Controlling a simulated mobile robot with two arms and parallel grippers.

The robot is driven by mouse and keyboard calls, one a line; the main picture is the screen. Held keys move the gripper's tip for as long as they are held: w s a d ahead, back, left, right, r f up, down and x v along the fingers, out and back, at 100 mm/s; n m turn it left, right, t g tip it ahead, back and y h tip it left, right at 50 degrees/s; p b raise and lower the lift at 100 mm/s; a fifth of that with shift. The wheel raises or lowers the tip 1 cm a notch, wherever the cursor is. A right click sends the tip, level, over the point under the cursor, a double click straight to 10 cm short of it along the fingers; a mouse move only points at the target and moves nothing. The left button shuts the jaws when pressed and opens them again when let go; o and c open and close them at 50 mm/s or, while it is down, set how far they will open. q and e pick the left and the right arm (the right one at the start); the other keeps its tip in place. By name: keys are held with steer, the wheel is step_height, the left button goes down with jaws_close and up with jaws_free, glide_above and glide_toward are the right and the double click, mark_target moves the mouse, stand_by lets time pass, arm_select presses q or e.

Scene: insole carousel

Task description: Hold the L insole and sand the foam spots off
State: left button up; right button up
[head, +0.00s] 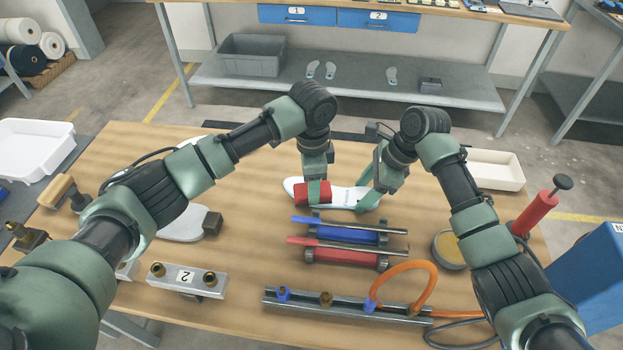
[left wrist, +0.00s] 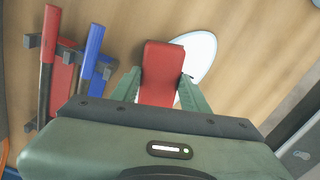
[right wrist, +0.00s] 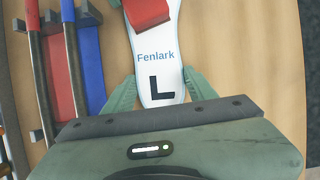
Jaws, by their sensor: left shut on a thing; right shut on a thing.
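The white insole (head: 347,196) lies on the bench and shows "Fenlark" and a black L in the right wrist view (right wrist: 157,45). My right gripper (head: 371,193) is shut across the insole's L-marked end, one finger along each side. My left gripper (head: 318,188) is shut on a red block (head: 305,193). The block lies over the insole's other end and also shows in the left wrist view (left wrist: 163,70). Part of the insole under the block is hidden. I cannot make out any foam spots on the parts that show.
Files with blue (head: 304,219) and red (head: 301,241) handles lie on a rack in front of the insole. A metal rail (head: 335,302) with an orange hose (head: 408,266) is nearer. A round tin (head: 449,249) and white tray (head: 495,170) stand right.

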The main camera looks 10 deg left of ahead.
arm_select(q)
steer(key=shift+r, duration=0.1)
steer(key=shift+r, duration=3.45)
arm_select(e)
steer(key=o, duration=1.4)
steer(key=shift+r, duration=0.1)
steer(key=v, duration=1.1)
steer(key=shift+d+r, duration=0.25)
steer(key=shift+r, duration=0.1)
